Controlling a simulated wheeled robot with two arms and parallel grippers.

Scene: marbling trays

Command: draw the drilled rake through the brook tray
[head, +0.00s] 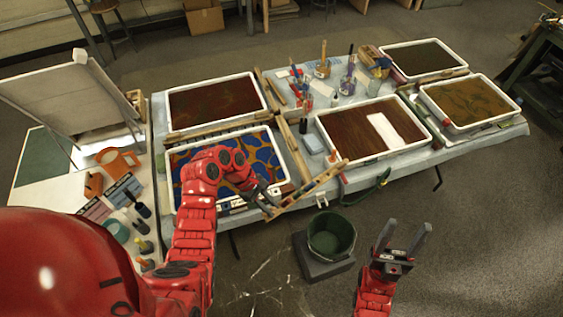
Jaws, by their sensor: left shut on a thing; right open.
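My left gripper (270,204) is shut on a long wooden bar (312,186), which looks like the drilled rake. The bar slants up to the right, at the front edge of the table. Its holes are too small to make out. A white-rimmed tray with a blue and orange pattern (286,160) lies just behind my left gripper, partly hidden by my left arm. Several other white-rimmed trays hold brown or olive liquid; I cannot tell which one is the brook tray. My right gripper (405,231) is open and empty, in front of the table over the floor.
A brown tray (322,130) with a white patch stands right of the bar. Other wooden bars (215,131) lie between trays. Jars and brushes (324,68) stand at the table's back middle. A green bucket (331,236) stands on a dark block in front. A side table (60,192) is at left.

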